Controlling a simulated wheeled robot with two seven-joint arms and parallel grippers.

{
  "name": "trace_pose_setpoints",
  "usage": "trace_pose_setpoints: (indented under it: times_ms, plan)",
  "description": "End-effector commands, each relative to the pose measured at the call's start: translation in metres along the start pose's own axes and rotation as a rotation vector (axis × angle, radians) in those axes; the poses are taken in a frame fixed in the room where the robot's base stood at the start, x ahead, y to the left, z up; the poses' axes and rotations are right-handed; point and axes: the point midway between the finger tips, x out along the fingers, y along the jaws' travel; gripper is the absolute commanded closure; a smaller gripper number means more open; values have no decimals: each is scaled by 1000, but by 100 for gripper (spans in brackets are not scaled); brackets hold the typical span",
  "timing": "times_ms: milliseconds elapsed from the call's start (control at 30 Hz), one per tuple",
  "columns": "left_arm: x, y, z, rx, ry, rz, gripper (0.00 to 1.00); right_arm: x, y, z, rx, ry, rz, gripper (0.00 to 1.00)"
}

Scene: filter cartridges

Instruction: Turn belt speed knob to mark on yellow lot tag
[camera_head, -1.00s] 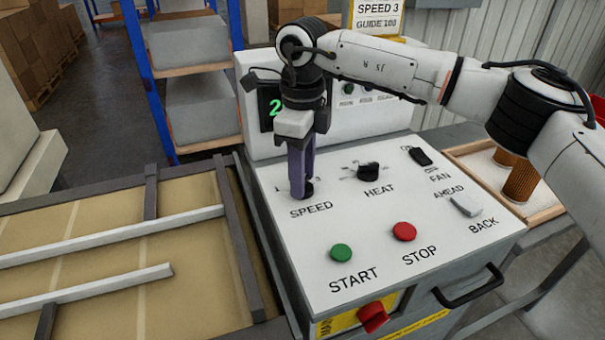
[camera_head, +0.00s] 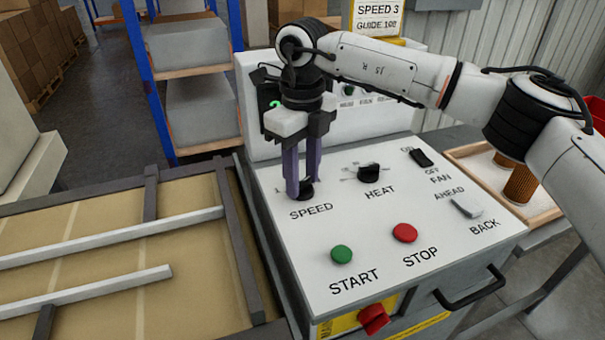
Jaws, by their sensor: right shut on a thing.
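The black speed knob (camera_head: 306,188) sits on the sloped white control panel (camera_head: 280,228), just above the word SPEED. My right gripper (camera_head: 300,191) points down and is shut on this knob, with its purple fingers on either side. The fingers hide part of the knob and most of its scale, so its pointer cannot be read. The display (camera_head: 270,92) behind the gripper is mostly hidden, with a bit of a green figure showing. My left gripper is out of view.
The panel also has a heat knob (camera_head: 369,173), a fan switch (camera_head: 421,157), an ahead/back switch (camera_head: 466,208), a green START button (camera_head: 342,255) and a red STOP button (camera_head: 405,233). A red knob (camera_head: 373,319) is on the front. A tray with cartridges (camera_head: 520,185) stands at right.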

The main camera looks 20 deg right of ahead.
Motion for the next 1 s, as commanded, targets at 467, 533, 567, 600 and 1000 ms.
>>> trace_pose_setpoints:
  times_ms: [467,533,567,600,1000]
  plan:
    - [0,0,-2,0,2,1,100,-1,0,0,2,-3,0,45]
    - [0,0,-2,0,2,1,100,-1,0,0,1,-2,0,45]
    - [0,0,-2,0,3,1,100,-1,0,0,1,-2,0,45]
    - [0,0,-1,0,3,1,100,-3,0,0,1,-3,0,45]
    - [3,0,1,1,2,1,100,-69,0,1,2,-7,0,45]
